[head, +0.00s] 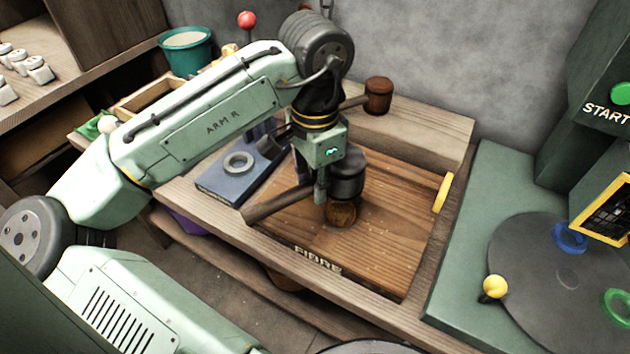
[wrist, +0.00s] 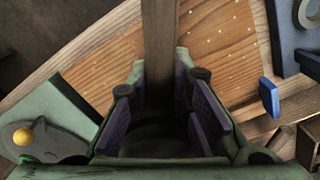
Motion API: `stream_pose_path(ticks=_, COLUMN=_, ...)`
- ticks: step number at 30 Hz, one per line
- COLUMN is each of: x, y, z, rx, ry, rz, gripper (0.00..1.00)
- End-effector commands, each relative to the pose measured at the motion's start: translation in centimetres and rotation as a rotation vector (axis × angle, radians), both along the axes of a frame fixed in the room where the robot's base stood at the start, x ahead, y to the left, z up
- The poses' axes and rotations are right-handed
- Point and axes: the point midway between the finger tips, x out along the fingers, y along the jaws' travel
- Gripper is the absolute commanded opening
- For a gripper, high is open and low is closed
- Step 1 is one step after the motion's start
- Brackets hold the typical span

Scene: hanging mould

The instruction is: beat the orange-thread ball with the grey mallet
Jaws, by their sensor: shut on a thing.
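My gripper (head: 321,197) is shut on the wooden handle (wrist: 160,50) of the grey mallet, which also shows in the head view (head: 277,203). The mallet's dark grey head (head: 347,177) is to the right of the fingers, over the wooden tray marked FIBRE (head: 400,270). A brown-orange ball (head: 341,214), seemingly the orange-thread ball, sits on the tray right below the mallet head. Its upper part is hidden by the head, and I cannot tell whether they touch. In the wrist view the handle runs between the purple pads and the ball is not seen.
A brown mallet (head: 379,95) rests on the ledge behind the tray. A blue stand with a grey ring (head: 238,164) is left of the tray. A green machine with a dark disc (head: 545,270) and coloured knobs stands at right. Pale specks dot the tray.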

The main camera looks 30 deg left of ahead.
Motion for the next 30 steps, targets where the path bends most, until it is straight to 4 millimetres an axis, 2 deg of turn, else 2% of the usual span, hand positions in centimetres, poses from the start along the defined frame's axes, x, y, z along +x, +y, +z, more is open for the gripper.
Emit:
stream_pose_path(ticks=10, x=0.0, y=0.0, z=-0.7, rx=-0.002, ry=0.000, rz=0.000, gripper=0.00)
stream_pose_path(ticks=19, x=-0.1, y=0.0, z=-5.1, rx=-0.002, ry=0.000, rz=0.001, gripper=0.00)
stream_pose_path(ticks=20, x=-0.1, y=0.0, z=-4.4, rx=-0.001, ry=-0.001, rz=0.001, gripper=0.00)
stream_pose_path(ticks=25, x=0.0, y=0.0, z=-3.5, rx=-0.001, ry=0.000, rz=0.001, gripper=0.00)
stream_pose_path(ticks=30, x=0.0, y=0.0, z=-0.7, rx=-0.002, ry=0.000, rz=0.000, gripper=0.00)
